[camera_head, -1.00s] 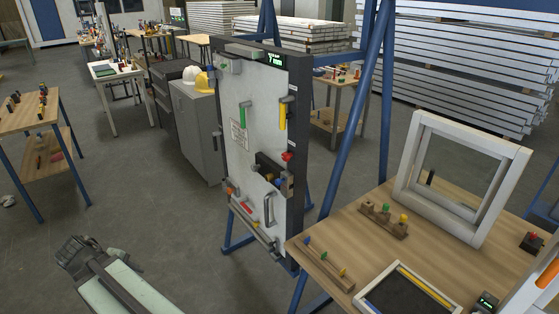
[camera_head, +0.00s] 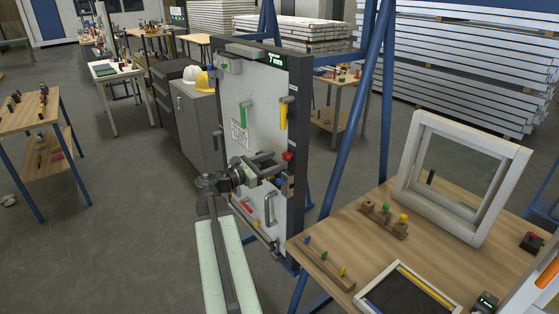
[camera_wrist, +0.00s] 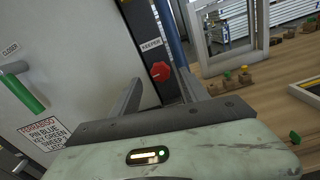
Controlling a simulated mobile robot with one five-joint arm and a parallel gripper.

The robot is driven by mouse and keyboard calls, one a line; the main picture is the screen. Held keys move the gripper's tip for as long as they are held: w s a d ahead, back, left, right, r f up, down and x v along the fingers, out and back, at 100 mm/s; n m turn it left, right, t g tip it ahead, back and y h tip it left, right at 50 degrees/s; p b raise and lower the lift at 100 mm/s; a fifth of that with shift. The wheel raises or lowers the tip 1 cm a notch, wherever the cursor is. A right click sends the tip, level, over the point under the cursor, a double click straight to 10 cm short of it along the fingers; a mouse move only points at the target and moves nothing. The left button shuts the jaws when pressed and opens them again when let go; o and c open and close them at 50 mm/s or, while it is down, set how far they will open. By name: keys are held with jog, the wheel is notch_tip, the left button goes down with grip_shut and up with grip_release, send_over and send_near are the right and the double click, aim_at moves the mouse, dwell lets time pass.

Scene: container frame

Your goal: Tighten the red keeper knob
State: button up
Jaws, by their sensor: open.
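The red keeper knob (camera_head: 288,156) sits on the dark right-hand post of the upright white door panel (camera_head: 262,90). In the wrist view the knob (camera_wrist: 160,72) is round and lobed, below a label reading KEEPER. My gripper (camera_head: 279,166) is in front of the panel, close to the knob and slightly below it in the head view. In the wrist view the open jaws (camera_wrist: 161,90) show one finger on each side of the knob's line, with the knob seen between them. No contact with the knob shows. The jaws are empty.
A green handle (camera_head: 243,115) and a yellow handle (camera_head: 283,115) are on the panel above my arm, with a grey pull handle (camera_head: 269,208) below. A wooden table (camera_head: 390,245) with a white window frame (camera_head: 415,165) stands at the right. Blue frame posts (camera_head: 371,100) rise behind the panel.

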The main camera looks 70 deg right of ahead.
aim_at(284, 157)
jog(key=shift+x, duration=1.55)
jog(key=shift+c, duration=0.3)
